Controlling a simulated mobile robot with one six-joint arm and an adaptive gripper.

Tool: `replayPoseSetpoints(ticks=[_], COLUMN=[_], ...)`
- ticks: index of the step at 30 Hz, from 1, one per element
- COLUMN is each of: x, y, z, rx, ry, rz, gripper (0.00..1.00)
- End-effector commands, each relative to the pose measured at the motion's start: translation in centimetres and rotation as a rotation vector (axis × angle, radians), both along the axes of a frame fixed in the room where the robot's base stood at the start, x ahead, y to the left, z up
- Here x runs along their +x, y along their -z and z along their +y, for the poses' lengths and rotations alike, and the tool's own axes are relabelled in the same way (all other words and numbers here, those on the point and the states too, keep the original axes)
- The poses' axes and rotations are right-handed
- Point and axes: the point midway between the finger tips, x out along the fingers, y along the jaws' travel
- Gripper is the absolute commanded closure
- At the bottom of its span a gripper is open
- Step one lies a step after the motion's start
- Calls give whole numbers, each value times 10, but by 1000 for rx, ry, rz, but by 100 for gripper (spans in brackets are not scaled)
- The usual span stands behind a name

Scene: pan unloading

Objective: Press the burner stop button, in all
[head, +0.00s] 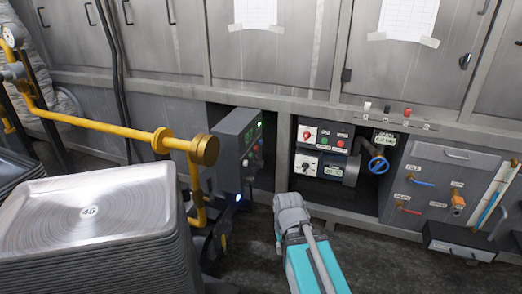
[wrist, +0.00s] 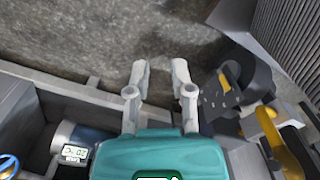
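No button carries a label I can read as burner stop. A grey control box (head: 238,150) in the left recess has a green light and small buttons, one of them reddish. The panel (head: 320,148) in the right recess has a red knob, green and red buttons and a lower dial. My gripper (wrist: 160,68) is open and empty in the wrist view, its two fingers apart above the dark floor. In the head view my teal arm stands low in front of the recesses, and the fingers cannot be made out. The wrist view shows no button clearly.
A tray stack (head: 90,215) and a yellow pipe (head: 110,128) stand at left. A blue valve wheel (head: 378,165) is right of the panel; it also shows in the wrist view (wrist: 8,165). A grey drawer panel (head: 440,185) with small levers is further right.

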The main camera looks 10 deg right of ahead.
Motion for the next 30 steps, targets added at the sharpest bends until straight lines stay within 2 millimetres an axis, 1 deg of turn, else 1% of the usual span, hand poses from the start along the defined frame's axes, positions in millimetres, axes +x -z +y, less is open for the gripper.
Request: replayPoseSetpoints(ticks=[1, 3, 30], x=[0, 0, 0], y=[0, 0, 0], z=[0, 0, 0], rx=[0, 0, 0], ry=[0, 0, 0], rz=[0, 0, 0], gripper=[88, 100, 100])
